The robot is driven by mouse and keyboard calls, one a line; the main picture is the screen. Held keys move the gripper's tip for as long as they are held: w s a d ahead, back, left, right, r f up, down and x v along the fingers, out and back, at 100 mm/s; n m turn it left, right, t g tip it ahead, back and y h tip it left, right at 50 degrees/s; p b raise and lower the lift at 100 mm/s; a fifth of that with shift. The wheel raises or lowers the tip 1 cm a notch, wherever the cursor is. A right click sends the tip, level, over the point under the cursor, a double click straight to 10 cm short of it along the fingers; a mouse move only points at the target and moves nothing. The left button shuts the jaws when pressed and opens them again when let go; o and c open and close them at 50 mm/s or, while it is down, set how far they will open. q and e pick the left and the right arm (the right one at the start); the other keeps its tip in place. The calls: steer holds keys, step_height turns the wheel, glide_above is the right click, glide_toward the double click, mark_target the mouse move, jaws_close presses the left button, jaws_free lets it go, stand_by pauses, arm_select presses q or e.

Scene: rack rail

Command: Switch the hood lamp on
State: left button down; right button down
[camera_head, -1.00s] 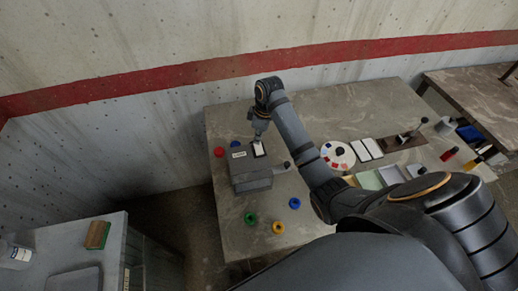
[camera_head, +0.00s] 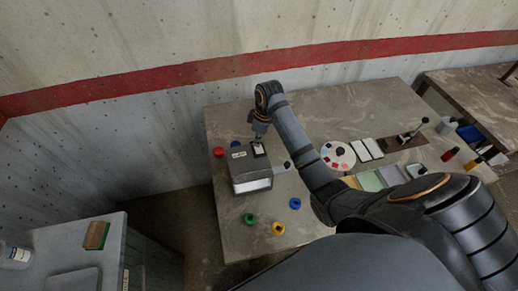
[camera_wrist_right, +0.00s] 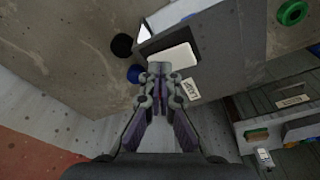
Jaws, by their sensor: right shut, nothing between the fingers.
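The hood is a grey box (camera_head: 234,172) near the left end of the stone table. Its front opening (camera_head: 258,184) glows bright white. A pale label (camera_head: 238,155) and a small dark-framed switch (camera_head: 259,149) are on its top. My right gripper (camera_head: 258,139) points down at the switch with its fingers shut and empty. Whether the tips touch the switch cannot be told. My left gripper is not in view.
A red piece (camera_head: 219,152) lies left of the hood. Green (camera_head: 249,218), yellow (camera_head: 278,227) and blue (camera_head: 295,203) rings lie in front. A round palette (camera_head: 338,155) and other items are to the right. A concrete wall stands behind.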

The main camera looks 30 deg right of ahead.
steer(key=shift+r+p, duration=2.4)
steer(key=shift+p, duration=0.5)
steer(key=shift+r, duration=1.1)
